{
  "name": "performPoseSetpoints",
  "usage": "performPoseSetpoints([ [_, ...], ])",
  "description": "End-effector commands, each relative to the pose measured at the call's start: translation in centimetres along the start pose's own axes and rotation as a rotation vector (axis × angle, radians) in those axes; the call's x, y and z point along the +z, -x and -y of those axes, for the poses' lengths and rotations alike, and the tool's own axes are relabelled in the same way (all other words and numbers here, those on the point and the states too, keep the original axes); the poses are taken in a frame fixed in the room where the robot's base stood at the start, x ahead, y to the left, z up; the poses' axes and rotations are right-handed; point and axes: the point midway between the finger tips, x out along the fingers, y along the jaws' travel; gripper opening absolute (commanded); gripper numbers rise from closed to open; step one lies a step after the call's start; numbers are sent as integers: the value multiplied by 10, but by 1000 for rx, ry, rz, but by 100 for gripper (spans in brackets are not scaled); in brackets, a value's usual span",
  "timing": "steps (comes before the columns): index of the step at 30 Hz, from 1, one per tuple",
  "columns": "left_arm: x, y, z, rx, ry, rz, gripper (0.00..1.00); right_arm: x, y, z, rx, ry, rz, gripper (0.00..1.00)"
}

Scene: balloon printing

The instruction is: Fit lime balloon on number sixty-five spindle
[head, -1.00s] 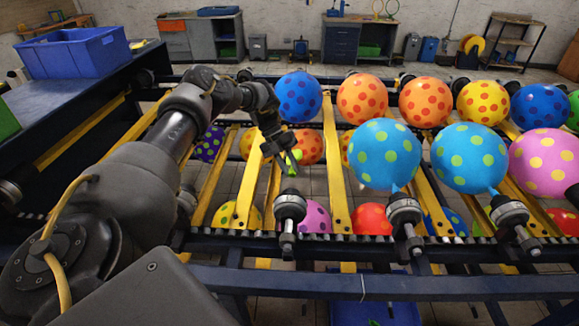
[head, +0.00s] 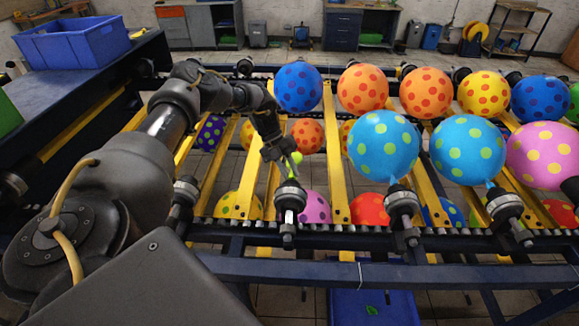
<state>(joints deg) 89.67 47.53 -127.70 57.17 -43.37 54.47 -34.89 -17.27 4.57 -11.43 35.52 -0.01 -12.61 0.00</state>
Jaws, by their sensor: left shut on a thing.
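The lime balloon (head: 293,163) is a small, limp green piece at the fingertips of my left gripper (head: 287,158). The gripper is shut on it and points down, just above and behind an empty dark spindle (head: 289,198) on the near row. The balloon's lower end appears close to the spindle's top; I cannot tell whether they touch. No number can be read on this spindle. My right gripper is not in view.
Inflated blue balloons with green dots stand on the near-row spindles to the right, the closest one (head: 384,146) beside the empty spindle. A blue bin (head: 75,43) is at the far left.

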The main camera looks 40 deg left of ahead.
Motion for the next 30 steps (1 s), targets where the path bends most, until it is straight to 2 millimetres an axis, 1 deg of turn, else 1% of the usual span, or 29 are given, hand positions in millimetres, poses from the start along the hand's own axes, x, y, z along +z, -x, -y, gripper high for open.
performPoseSetpoints([
  [9, 0, 0, 0, 0, 0, 0, 10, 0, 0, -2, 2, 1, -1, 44],
  [18, 0, 2, 0, 0, 1, 1, 10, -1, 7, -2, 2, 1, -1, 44],
  [30, 0, 1, 0, 0, 0, 1, 10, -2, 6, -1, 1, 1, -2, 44],
])
